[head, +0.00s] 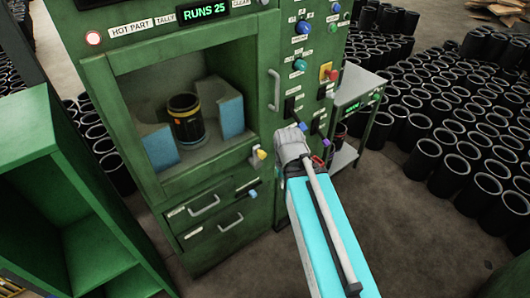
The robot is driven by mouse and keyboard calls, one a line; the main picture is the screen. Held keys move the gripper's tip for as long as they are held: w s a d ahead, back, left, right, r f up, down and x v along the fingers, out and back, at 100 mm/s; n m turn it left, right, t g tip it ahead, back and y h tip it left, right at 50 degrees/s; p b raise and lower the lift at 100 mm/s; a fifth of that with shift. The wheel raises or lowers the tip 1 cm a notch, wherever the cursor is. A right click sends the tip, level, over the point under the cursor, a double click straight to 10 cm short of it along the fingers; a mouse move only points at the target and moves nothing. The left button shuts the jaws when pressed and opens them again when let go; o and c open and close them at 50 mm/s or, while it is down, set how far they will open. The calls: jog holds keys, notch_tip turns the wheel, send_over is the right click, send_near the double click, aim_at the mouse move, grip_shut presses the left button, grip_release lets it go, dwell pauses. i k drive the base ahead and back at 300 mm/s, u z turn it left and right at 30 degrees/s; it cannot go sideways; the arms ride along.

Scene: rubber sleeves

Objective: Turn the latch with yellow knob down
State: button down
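The latch with the yellow knob (261,154) is on the front of the green machine, at the lower right of its open-fronted bay. It appears to stick out from the panel, and its exact angle is too small to tell. My arm reaches up from the bottom of the head view, and its grey end (293,141) is just right of the yellow knob in the picture. A small gap shows between them. The fingertips are hidden or too small to make out, so I cannot tell whether my gripper is open or shut.
The bay holds a black sleeve (185,118) between blue-grey blocks. A lever with a blue knob (252,193) is beside the drawers below. Buttons and a red knob (331,75) are on the right panel. A side table (356,88) and many black sleeves (455,173) stand right.

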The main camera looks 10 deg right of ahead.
aim_at(254, 160)
jog(key=u, duration=0.4)
jog(key=k, duration=1.25)
jog(key=z, duration=0.7)
jog(key=i, duration=1)
jog(key=u, duration=0.05)
